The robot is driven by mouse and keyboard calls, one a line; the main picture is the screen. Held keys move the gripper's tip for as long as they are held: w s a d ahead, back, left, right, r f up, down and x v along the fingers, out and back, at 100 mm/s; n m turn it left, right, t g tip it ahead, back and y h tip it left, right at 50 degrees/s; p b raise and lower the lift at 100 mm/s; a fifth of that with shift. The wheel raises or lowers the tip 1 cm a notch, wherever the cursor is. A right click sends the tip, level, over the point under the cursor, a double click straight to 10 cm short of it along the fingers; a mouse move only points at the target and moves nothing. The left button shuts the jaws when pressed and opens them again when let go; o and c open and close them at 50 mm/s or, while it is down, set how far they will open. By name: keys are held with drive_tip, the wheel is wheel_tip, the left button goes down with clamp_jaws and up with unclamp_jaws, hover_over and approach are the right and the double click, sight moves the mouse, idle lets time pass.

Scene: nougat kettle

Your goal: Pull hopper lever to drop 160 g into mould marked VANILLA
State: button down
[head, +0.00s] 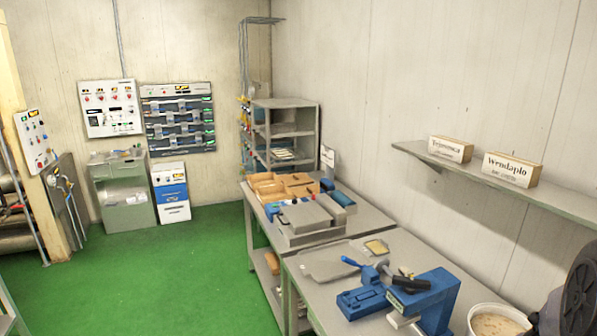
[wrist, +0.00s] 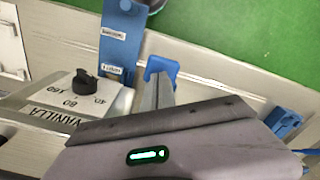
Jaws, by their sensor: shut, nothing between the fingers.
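In the wrist view, a white box with a black dial knob (wrist: 84,86) is marked VANILLA, with 40, 80 and 160 around the knob. I cannot tell which number the knob points at. A blue upright panel (wrist: 120,40) with two small white labels stands beside the box. My gripper (wrist: 160,68) is shut and empty, its blue tip close to this panel; I cannot tell if they touch. In the head view, a blue machine (head: 425,296) and a blue-handled part (head: 352,262) are on the near bench. I cannot make out the hopper lever or the mould for certain.
A tub of pale mass (head: 497,322) stands at the near right, beside a dark round part (head: 580,298). A wooden divided tray (head: 283,186) is on the far bench. A wall shelf (head: 500,184) holds two name blocks. The green floor (head: 170,275) at left is clear.

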drive_tip(key=shift+r, duration=0.1)
wheel_tip(320, 180, up, 10)
drive_tip(key=p, duration=0.7)
idle(0.3)
